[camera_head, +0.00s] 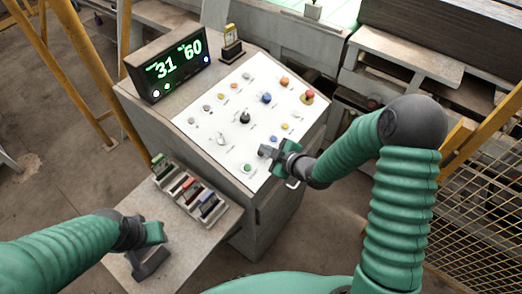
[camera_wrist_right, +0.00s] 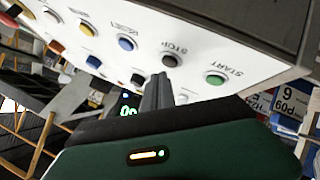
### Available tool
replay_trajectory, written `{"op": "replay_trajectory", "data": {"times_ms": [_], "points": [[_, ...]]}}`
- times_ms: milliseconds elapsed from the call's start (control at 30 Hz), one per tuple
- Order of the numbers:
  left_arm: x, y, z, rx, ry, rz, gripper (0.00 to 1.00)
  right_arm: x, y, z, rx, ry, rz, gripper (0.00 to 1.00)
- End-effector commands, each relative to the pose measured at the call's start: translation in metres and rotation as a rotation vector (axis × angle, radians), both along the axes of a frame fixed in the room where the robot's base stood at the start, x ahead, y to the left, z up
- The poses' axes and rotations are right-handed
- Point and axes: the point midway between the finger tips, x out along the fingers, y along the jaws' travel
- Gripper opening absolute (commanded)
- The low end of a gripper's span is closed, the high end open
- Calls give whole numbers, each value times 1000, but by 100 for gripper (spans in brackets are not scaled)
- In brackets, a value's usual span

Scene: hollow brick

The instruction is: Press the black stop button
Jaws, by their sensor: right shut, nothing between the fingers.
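The black stop button (camera_wrist_right: 171,60) sits on the white control panel (camera_wrist_right: 240,48), under its STOP label and left of the green START button (camera_wrist_right: 215,78) in the right wrist view. My right gripper (camera_wrist_right: 160,74) is shut and empty, its tips pointing at the panel and appearing just beside the stop button. Whether they touch it I cannot tell. In the head view the right gripper (camera_head: 264,152) is over the panel's lower right edge and appears to hide the stop button. My left gripper (camera_head: 150,262) is low at the left; its finger opening is unclear.
The panel carries several other buttons and knobs, including a red emergency button (camera_head: 308,96) and the green button (camera_head: 247,168). A display (camera_head: 168,66) reading 31 and 60 stands behind. A tray (camera_head: 225,212) of coloured items lies on a lower table near my left gripper.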

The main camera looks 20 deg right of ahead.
Motion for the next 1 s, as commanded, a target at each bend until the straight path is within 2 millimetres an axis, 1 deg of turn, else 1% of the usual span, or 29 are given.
{"op": "replay_trajectory", "data": {"times_ms": [267,367,700,800,1000], "points": [[0,0,0,0,0,0,36,0,0,1,0,0,0,0],[0,0,6,0,0,0,36,-1,-1,7,-1,0,0,0],[0,0,33,0,0,0,36,-8,-7,41,-1,-1,0,0],[0,0,39,0,0,0,36,-10,-8,49,-1,0,0,0],[0,0,38,0,0,0,36,-11,-8,48,-1,0,1,0]]}}
